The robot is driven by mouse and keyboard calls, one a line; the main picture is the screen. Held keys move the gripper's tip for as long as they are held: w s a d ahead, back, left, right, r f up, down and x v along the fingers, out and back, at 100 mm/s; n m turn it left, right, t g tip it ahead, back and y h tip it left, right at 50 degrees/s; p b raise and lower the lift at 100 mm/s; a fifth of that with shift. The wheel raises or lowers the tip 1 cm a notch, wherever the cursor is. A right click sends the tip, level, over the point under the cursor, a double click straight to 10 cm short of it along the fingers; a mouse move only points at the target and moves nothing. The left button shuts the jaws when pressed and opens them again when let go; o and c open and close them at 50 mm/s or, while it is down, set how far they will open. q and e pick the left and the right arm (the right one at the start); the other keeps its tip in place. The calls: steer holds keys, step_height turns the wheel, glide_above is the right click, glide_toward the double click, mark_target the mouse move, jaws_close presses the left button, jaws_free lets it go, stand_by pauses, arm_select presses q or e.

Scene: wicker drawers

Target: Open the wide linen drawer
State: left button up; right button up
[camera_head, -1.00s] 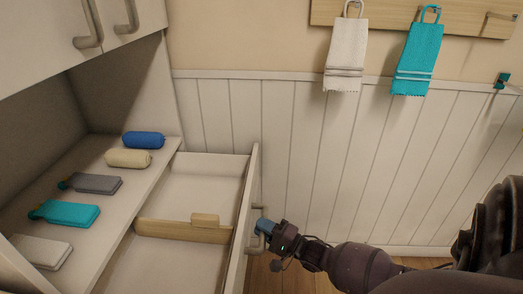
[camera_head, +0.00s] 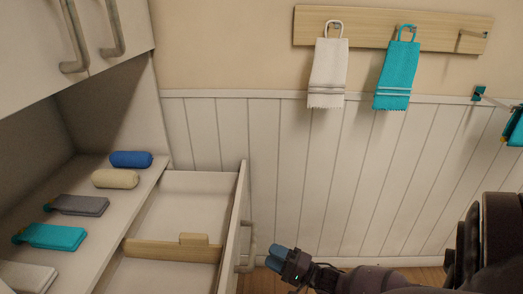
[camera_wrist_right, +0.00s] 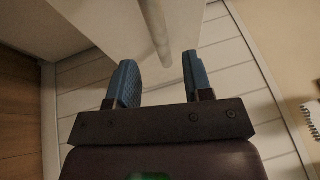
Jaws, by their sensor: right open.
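The wide drawer (camera_head: 190,215) stands pulled out from the white cabinet, with a wooden divider (camera_head: 165,250) across its inside. Its bar handle (camera_head: 248,250) is on the front panel, facing right. My right gripper (camera_head: 279,258) is open and empty, a little to the right of the handle and apart from it. In the right wrist view the handle bar (camera_wrist_right: 155,30) lies ahead of the two blue fingertips (camera_wrist_right: 158,75), with nothing between them. My left gripper is not in view.
Rolled and folded towels, among them a blue roll (camera_head: 131,159) and a teal folded one (camera_head: 52,236), lie on the cabinet shelf. White and teal towels hang from a wooden rack (camera_head: 440,33) on the wall. Floor is clear right of the drawer.

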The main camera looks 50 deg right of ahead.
steer(key=shift+v, duration=1.8)
steer(key=shift+s, duration=0.1)
